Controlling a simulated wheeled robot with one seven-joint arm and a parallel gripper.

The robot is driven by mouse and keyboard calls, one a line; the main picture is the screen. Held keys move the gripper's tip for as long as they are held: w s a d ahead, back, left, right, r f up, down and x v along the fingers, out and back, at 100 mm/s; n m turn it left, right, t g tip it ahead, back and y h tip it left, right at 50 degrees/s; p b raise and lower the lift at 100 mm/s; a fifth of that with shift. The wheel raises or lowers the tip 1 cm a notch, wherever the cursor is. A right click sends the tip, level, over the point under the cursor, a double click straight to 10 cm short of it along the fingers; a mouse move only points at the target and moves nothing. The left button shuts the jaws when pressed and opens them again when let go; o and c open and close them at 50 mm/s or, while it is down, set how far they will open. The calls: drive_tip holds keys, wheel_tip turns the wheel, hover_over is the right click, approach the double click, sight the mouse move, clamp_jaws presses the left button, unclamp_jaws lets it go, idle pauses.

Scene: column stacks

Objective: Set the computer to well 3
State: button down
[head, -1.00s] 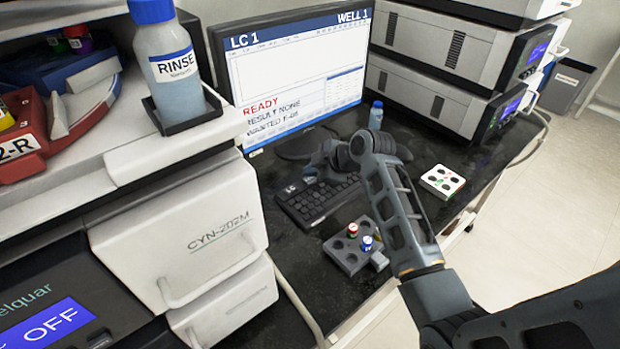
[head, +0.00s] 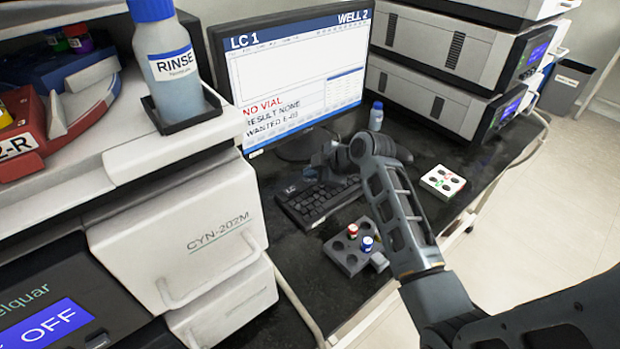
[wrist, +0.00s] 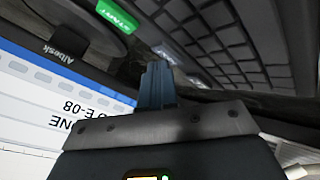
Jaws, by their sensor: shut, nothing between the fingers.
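The computer monitor (head: 293,75) stands at the back of the black bench. Its header reads LC 1 on the left and WELL 2 on the right, with NO VIAL in red, RESULT NONE and a WANTED line below. The keyboard (head: 318,201) lies in front of it. My gripper (wrist: 157,75) is shut and empty, close to the keyboard's edge keys in the wrist view; contact cannot be told. A green START key (wrist: 117,14) shows at the top there. In the head view my arm hides the fingertips.
A grey vial rack (head: 345,262) with a red-capped and a blue-capped vial sits in front of the keyboard. A white rack (head: 442,181) stands to the right. A RINSE bottle (head: 174,70) stands at left. Stacked instruments (head: 440,100) fill the back right.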

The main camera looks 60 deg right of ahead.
sight(312, 182)
drive_tip(key=shift+r+p, duration=0.45)
drive_tip(key=shift+r, duration=0.25)
drive_tip(key=shift+r, duration=0.1)
wheel_tip(312, 182, up, 5)
drive_tip(key=p, duration=0.4)
drive_tip(key=shift+a, duration=0.1)
idle(3.6)
